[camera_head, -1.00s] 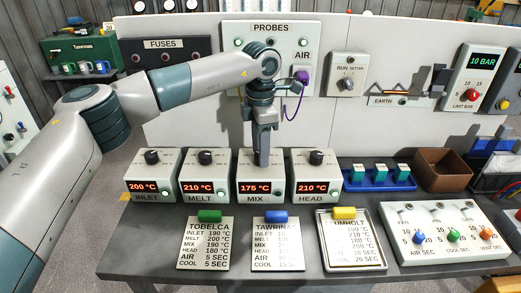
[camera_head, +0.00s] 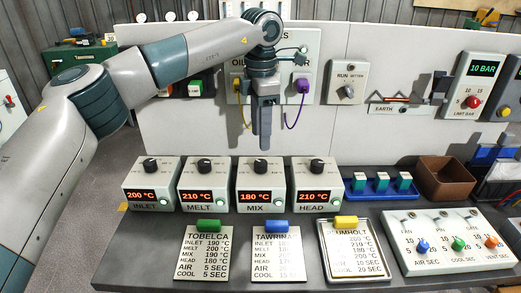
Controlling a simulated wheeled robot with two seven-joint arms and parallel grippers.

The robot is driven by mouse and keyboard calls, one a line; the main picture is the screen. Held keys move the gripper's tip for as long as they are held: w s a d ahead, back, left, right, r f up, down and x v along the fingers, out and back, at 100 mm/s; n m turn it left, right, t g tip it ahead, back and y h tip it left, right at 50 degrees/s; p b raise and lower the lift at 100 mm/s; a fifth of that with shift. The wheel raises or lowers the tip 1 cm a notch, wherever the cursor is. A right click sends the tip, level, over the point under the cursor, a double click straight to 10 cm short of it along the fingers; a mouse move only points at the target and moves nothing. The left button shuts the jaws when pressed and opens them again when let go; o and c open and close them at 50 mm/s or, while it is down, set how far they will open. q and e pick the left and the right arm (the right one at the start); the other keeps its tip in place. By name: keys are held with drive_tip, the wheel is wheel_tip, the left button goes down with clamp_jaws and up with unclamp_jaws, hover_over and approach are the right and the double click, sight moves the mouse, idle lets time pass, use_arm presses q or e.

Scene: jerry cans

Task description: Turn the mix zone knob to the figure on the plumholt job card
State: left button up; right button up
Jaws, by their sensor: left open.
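The mix zone box (camera_head: 258,187) stands third in the row of four heater boxes; its red display reads 180 °C. Its black knob (camera_head: 260,163) is on top. My left gripper (camera_head: 265,143) is open and empty, pointing down above and apart from this knob. The plumholt job card (camera_head: 350,252) lies at the front right of the cards under a yellow clip (camera_head: 346,222). Its first letters and row labels are hard to read; its third figure looks like 180 °C. My right gripper is not in view.
The inlet box (camera_head: 151,187) reads 200 °C; the melt (camera_head: 205,187) and head (camera_head: 317,187) boxes read 210 °C. The tobelca (camera_head: 202,255) and tawrina (camera_head: 278,255) cards lie in front. The probes panel with hanging leads is behind my gripper. A brown bin (camera_head: 446,178) stands right.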

use_arm(q)
wheel_tip(320, 180, up, 9)
drive_tip(key=shift+b, duration=0.35)
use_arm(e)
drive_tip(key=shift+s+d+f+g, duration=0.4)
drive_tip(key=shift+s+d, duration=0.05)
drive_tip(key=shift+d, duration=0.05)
use_arm(q)
drive_tip(key=shift+r, duration=0.15)
